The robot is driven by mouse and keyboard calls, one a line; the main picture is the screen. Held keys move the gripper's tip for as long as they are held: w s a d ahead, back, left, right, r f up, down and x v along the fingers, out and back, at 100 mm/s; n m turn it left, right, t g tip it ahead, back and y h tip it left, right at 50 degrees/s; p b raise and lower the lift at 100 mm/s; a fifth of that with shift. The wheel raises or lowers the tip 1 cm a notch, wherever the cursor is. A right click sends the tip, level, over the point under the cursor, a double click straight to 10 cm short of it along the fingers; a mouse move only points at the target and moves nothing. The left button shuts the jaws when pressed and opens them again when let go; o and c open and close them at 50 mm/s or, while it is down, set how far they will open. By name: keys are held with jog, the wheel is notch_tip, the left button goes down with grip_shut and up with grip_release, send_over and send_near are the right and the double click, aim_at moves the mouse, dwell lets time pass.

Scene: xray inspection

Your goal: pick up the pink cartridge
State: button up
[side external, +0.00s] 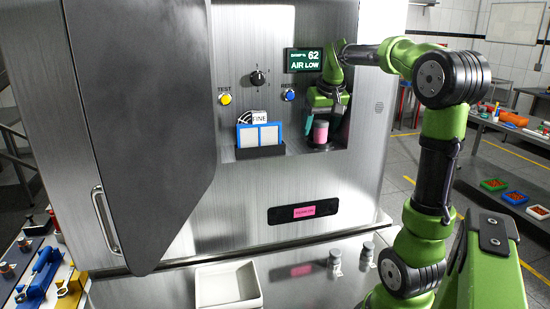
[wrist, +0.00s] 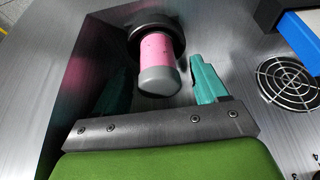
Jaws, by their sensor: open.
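The pink cartridge (side external: 320,131) stands upright in the recess of the metal cabinet, at its right end. In the wrist view the cartridge (wrist: 155,62) shows a pink body and a grey end, with its other end in a dark round socket (wrist: 150,30). My gripper (side external: 325,112) is above and around the cartridge in the side view. In the wrist view its teal fingers (wrist: 160,80) are apart, one on each side of the cartridge. A gap shows between the cartridge and the right finger. The left finger is dark and partly in shadow.
A blue-framed filter (side external: 259,137) stands left of the cartridge in the recess. A yellow button (side external: 225,99), a black knob (side external: 258,78) and a blue button (side external: 289,95) are on the panel. A white tray (side external: 228,287) and two small metal cylinders (side external: 335,259) are below. The cabinet door (side external: 140,120) hangs open at left.

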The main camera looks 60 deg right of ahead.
jog(key=shift+w+d+f, duration=0.1)
jog(key=shift+f, duration=0.25)
jog(key=shift+c, duration=0.4)
jog(key=c, duration=1)
